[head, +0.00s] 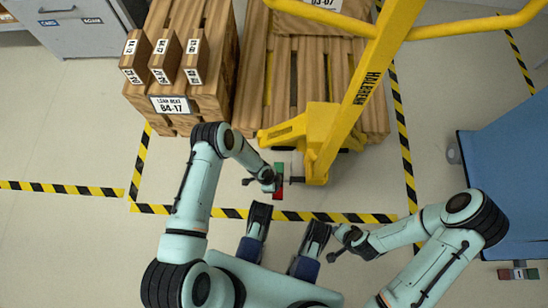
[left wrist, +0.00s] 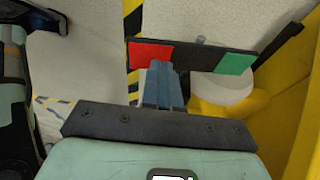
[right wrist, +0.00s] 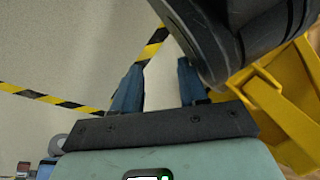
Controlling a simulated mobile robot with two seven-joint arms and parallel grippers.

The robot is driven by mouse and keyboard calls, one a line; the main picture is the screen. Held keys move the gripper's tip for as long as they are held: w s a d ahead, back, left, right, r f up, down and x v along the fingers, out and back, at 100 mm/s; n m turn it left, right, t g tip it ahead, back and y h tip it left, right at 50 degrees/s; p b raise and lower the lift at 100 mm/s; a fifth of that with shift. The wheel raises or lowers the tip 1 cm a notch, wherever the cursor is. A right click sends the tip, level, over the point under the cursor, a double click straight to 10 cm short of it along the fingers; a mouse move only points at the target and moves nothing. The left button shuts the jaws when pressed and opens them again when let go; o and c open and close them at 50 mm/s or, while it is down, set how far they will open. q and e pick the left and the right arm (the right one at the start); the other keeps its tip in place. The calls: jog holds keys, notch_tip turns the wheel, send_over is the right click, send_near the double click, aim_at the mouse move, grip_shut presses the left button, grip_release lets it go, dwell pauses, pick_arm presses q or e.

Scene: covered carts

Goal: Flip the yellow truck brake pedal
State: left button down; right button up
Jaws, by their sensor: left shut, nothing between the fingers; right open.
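The yellow truck (head: 352,100) stands at a pallet, its handle reaching up and to the right. Its brake pedal (head: 279,180) sits low at its left side, with a green end and a red end. In the left wrist view the pedal is a dark bar (left wrist: 190,58) with a red pad at left and a green pad at right. My left gripper (head: 268,184) is shut and empty beside the pedal; its fingertips (left wrist: 161,70) overlap the red pad's lower right edge in view. I cannot tell whether they touch. My right gripper (head: 336,246) is open and empty, away from the pedal.
A loaded wooden pallet (head: 180,60) with boxes stands at back left. Another pallet (head: 310,60) lies under the truck. Striped tape (head: 80,188) marks the open floor.

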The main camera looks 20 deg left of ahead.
pick_arm(q)
jog(key=shift+f, duration=0.65)
pick_arm(e)
jog(key=shift+s+f, duration=0.3)
jog(key=shift+s, duration=0.15)
pick_arm(q)
jog(key=shift+s, duration=0.1)
jog(key=shift+s+d+f+t+p, duration=0.25)
jog(key=shift+s+t+p, duration=0.35)
jog(key=shift+p, duration=0.55)
jog(key=shift+s+f+b, duration=0.2)
jog(key=shift+f+b, duration=0.35)
jog(key=shift+f, duration=0.35)
pick_arm(e)
jog(key=shift+w+a+r+t, duration=0.1)
jog(key=shift+w+r+t, duration=0.2)
jog(key=shift+w+r, duration=0.9)
